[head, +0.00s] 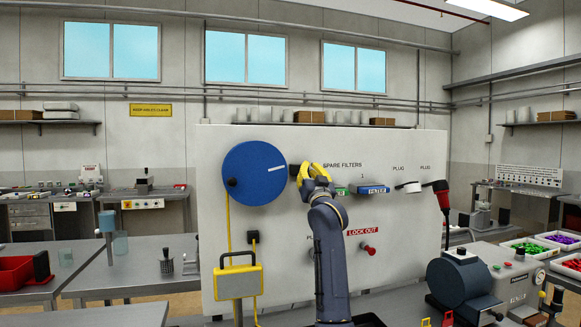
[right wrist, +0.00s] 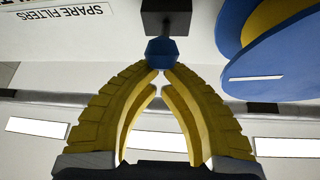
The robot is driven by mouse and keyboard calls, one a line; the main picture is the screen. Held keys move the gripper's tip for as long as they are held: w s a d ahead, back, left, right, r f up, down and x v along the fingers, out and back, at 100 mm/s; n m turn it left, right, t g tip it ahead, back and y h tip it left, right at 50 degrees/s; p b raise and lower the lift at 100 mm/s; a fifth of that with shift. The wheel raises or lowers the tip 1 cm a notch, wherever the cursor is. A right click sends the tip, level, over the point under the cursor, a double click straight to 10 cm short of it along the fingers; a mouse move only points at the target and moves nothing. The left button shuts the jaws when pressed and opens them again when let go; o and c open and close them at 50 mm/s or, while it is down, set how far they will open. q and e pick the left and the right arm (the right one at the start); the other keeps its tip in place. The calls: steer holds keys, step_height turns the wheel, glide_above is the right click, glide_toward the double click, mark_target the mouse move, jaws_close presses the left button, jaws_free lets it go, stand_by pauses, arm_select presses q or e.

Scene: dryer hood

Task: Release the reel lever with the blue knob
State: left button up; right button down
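The blue knob (right wrist: 161,52) of the reel lever shows in the right wrist view, below a dark square block (right wrist: 166,14). My right gripper (right wrist: 160,74) has its two yellow fingers bowed inward, with the tips meeting on the knob from both sides. In the head view my right gripper (head: 315,172) is at the white panel (head: 300,245), just right of the blue reel (head: 254,172), and hides the knob. The blue reel also shows at the upper right of the right wrist view (right wrist: 270,78). My left gripper is not in view.
A yellow cable hangs from the reel to a yellow-framed box (head: 238,279). Right of my arm, the panel carries a blue filter (head: 373,189), plugs (head: 408,186) and a red lock-out knob (head: 369,249). A grey machine (head: 490,275) stands at the lower right.

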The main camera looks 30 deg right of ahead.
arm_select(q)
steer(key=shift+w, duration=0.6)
arm_select(e)
steer(key=shift+s+d+f, duration=0.1)
steer(key=shift+f, duration=0.7)
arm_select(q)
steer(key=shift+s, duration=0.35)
arm_select(e)
steer(key=shift+r, duration=0.1)
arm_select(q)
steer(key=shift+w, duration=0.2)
arm_select(e)
steer(key=r+v, duration=0.1)
steer(key=v, duration=0.7)
steer(key=shift+s, duration=0.4)
steer(key=shift+d, duration=0.1)
